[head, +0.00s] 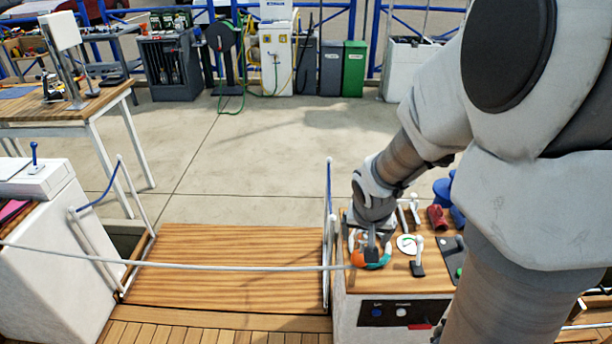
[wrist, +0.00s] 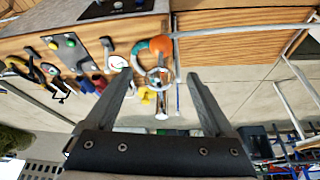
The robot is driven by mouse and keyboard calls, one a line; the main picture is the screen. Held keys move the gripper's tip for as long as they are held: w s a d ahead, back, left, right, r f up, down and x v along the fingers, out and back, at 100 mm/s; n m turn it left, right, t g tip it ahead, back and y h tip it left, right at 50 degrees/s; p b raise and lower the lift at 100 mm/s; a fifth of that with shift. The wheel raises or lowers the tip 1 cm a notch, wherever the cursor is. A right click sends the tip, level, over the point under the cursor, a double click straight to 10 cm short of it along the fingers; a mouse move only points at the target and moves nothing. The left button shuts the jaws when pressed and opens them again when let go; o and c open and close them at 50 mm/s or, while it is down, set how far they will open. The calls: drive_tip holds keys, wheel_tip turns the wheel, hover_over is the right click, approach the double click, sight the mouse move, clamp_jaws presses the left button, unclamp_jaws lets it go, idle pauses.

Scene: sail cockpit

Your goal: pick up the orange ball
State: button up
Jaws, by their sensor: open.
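The orange ball (wrist: 161,43) shows as a rounded orange shape on the wooden top of the console in the wrist view, just beyond and between my fingertips. A teal piece sits against its left side; I cannot tell if it is part of the ball. In the head view only some orange (head: 386,257) shows beside my gripper (head: 371,250), which hides the rest. My gripper, also seen in the wrist view (wrist: 157,76), is open, with its fingers spread apart and nothing held. The fingertips are close to the ball; whether they touch it is unclear.
The console's wooden top (head: 361,284) also bears a white round fitting (head: 407,244), a dark-handled lever (head: 417,267) and a red fitting (head: 437,217). A rope (head: 230,267) runs across in front at left.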

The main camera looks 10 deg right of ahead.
sight(362, 247)
drive_tip(key=b+x, duration=0.4)
drive_tip(key=x, duration=0.6)
drive_tip(key=shift+w, duration=0.15)
clamp_jaws()
